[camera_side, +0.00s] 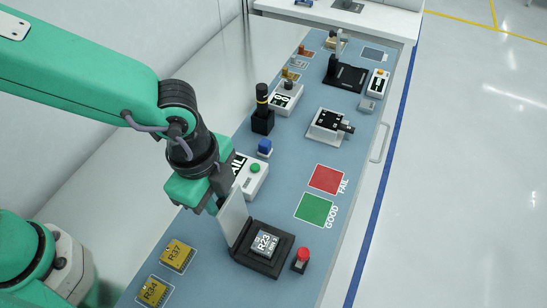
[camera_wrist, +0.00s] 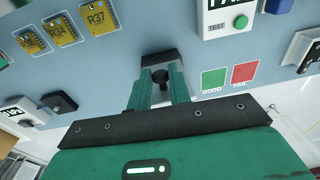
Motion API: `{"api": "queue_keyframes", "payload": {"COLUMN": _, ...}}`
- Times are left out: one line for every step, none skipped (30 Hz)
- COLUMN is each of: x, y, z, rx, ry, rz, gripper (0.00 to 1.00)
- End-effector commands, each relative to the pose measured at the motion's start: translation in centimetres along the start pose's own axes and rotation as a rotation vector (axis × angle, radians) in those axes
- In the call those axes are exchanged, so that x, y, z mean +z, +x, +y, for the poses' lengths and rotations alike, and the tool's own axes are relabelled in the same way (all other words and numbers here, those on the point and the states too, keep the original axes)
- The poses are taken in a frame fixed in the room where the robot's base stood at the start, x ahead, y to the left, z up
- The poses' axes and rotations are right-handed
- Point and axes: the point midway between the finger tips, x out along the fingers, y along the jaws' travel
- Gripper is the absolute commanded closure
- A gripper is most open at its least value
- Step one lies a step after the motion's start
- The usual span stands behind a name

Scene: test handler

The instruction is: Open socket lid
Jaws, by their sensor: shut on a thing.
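The test socket (camera_side: 287,257) is a black base on the blue bench in the side view, with a chip marked R23 (camera_side: 264,243) lying in it. Its grey lid (camera_side: 234,217) stands up from the base's left edge, close to upright. My gripper (camera_side: 214,204) is at the lid's left face and is shut on the lid. In the wrist view my two green fingers (camera_wrist: 161,84) have a dark round piece between them. A black bar (camera_wrist: 162,57) shows beyond the fingertips. The chip is hidden in the wrist view.
Chips R37 (camera_side: 177,255) and R34 (camera_side: 153,291) lie left of the socket. A red button (camera_side: 301,259) stands right of it. A tester with a green button (camera_side: 255,168) is behind my gripper. Green (camera_side: 315,209) and red (camera_side: 326,179) pads are clear.

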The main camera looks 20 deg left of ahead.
Motion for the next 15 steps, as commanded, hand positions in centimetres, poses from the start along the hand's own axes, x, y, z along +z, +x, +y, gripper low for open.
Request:
{"api": "queue_keyframes", "payload": {"x": 0.52, "y": 0.13, "z": -0.19, "rx": 0.001, "ry": -0.008, "rz": -0.003, "gripper": 1.0}}
{"api": "queue_keyframes", "payload": {"x": 0.61, "y": 0.16, "z": -0.18, "rx": 0.001, "ry": -0.008, "rz": -0.003, "gripper": 1.0}}
{"api": "queue_keyframes", "payload": {"x": 0.68, "y": 0.19, "z": -0.18, "rx": 0.001, "ry": -0.008, "rz": -0.003, "gripper": 1.0}}
{"api": "queue_keyframes", "payload": {"x": 0.7, "y": 0.2, "z": -0.18, "rx": 0.001, "ry": -0.008, "rz": -0.003, "gripper": 1.0}}
{"api": "queue_keyframes", "payload": {"x": 0.69, "y": 0.2, "z": -0.19, "rx": 0.001, "ry": -0.008, "rz": -0.003, "gripper": 1.0}}
{"api": "queue_keyframes", "payload": {"x": 0.68, "y": 0.2, "z": -0.2, "rx": 0.001, "ry": -0.008, "rz": -0.003, "gripper": 1.0}}
{"api": "queue_keyframes", "payload": {"x": 0.68, "y": 0.2, "z": -0.2, "rx": 0.001, "ry": -0.008, "rz": -0.003, "gripper": 1.0}}
{"api": "queue_keyframes", "payload": {"x": 0.67, "y": 0.2, "z": -0.21, "rx": 0.001, "ry": -0.008, "rz": -0.003, "gripper": 1.0}}
{"api": "queue_keyframes", "payload": {"x": 0.67, "y": 0.2, "z": -0.22, "rx": 0.001, "ry": -0.008, "rz": -0.003, "gripper": 1.0}}
{"api": "queue_keyframes", "payload": {"x": 0.66, "y": 0.2, "z": -0.23, "rx": 0.001, "ry": -0.008, "rz": -0.003, "gripper": 1.0}}
{"api": "queue_keyframes", "payload": {"x": 0.65, "y": 0.2, "z": -0.23, "rx": 0.001, "ry": -0.008, "rz": -0.003, "gripper": 0.77}}
{"api": "queue_keyframes", "payload": {"x": 0.64, "y": 0.19, "z": -0.23, "rx": 0.0, "ry": -0.008, "rz": -0.003, "gripper": 0.69}}
{"api": "queue_keyframes", "payload": {"x": 0.63, "y": 0.19, "z": -0.22, "rx": 0.0, "ry": -0.008, "rz": -0.003, "gripper": 0.63}}
{"api": "queue_keyframes", "payload": {"x": 0.62, "y": 0.19, "z": -0.21, "rx": 0.0, "ry": -0.007, "rz": -0.002, "gripper": 0.6}}
{"api": "queue_keyframes", "payload": {"x": 0.6, "y": 0.18, "z": -0.19, "rx": 0.0, "ry": -0.007, "rz": -0.002, "gripper": 0.6}}
